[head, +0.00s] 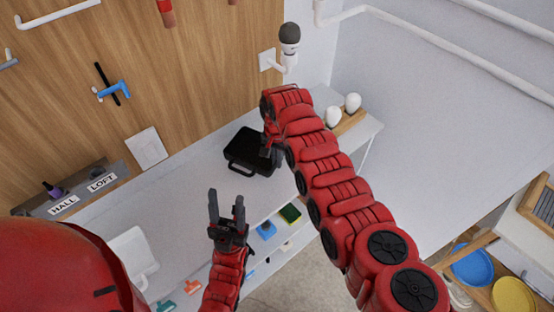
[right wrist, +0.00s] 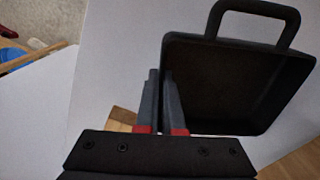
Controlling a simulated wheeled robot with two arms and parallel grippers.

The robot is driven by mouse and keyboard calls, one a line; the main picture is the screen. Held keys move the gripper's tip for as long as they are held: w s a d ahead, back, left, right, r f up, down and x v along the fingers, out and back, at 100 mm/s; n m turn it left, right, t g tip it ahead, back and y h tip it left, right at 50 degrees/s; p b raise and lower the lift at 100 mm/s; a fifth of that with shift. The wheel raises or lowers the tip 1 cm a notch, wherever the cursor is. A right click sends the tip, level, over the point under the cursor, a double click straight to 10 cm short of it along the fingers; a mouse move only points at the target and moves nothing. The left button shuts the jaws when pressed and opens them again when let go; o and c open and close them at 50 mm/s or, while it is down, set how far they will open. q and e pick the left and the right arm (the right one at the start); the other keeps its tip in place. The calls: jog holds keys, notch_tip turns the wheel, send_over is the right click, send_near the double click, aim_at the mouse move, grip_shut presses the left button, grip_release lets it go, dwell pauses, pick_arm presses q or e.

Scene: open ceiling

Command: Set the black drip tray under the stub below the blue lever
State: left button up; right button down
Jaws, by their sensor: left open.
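The black drip tray (head: 246,151), a shallow square pan with a loop handle, is over the white counter on the right side of the wooden panel. In the right wrist view the tray (right wrist: 225,80) is open towards the camera. My right gripper (head: 269,142) is at the tray's right side, its fingers (right wrist: 162,74) close together with the side wall between them. My left gripper (head: 226,205) is open and empty, in front of the tray. The blue lever (head: 118,88) is on the wooden panel at upper left, crossed by a black bar. I cannot clearly make out the stub.
A box labelled HALL and LOFT (head: 80,190) stands at left against the panel. White egg-shaped objects (head: 333,117) stand on a wooden holder at the counter's right end. A blue block (head: 266,230) and a green-black block (head: 290,214) are below the front edge.

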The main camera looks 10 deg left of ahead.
jog(key=shift+f, duration=0.3)
jog(key=c, duration=1)
grip_release()
jog(key=shift+o, duration=0.2)
notch_tip(320, 180, up, 5)
jog(key=shift+w+f+p, duration=0.1)
jog(key=shift+p, duration=0.8)
notch_tip(320, 180, up, 13)
jog(key=p, duration=0.3)
jog(key=shift+f, duration=0.15)
jog(key=shift+f, duration=0.1)
